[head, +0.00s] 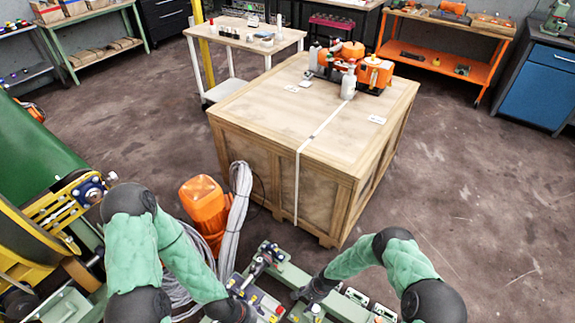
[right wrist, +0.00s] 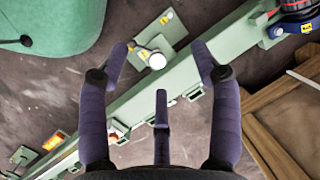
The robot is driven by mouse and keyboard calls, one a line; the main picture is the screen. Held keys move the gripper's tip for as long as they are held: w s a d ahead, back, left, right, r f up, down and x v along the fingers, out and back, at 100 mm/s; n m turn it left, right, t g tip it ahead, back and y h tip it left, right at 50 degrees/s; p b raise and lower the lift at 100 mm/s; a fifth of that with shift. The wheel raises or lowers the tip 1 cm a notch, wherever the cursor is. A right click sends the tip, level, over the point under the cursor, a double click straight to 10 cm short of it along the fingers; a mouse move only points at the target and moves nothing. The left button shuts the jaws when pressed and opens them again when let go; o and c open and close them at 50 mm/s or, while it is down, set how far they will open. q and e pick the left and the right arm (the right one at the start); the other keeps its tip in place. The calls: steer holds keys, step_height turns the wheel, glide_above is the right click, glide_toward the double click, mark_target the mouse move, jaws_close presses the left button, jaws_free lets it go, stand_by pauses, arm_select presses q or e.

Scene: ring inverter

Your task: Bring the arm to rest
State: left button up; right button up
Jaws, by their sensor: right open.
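My right arm (head: 362,258) comes in from the lower right in a green sleeve. My right gripper (head: 308,292) is low in the head view, over a green metal frame (head: 292,272). In the right wrist view the right gripper (right wrist: 160,62) has its dark purple fingers spread, with nothing between them. The green frame's beam (right wrist: 185,70) runs below and beyond the fingers. My left arm (head: 182,262) reaches down from the lower left. Its dark end (head: 235,308) is at the bottom edge, and its fingers cannot be made out.
A large wooden crate (head: 260,105) stands ahead, bearing an orange machine (head: 374,72). An orange motor (head: 205,205) and grey cables (head: 238,215) are beside the left arm. A green and yellow machine (head: 30,165) is at the left. Bare floor (head: 470,180) lies to the right.

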steer(key=s+d+r+n+p, duration=0.1)
steer(key=s+r+n, duration=0.1)
steer(key=s+r, duration=0.4)
steer(key=s+r+n+p, duration=0.1)
steer(key=s+r+n, duration=0.2)
steer(key=s+r, duration=0.4)
step_height(320, 180, up, 6)
steer(key=shift+s+d+r+t+y, duration=0.15)
steer(key=shift+s+d+t+y, duration=0.15)
steer(key=shift+d+y, duration=0.1)
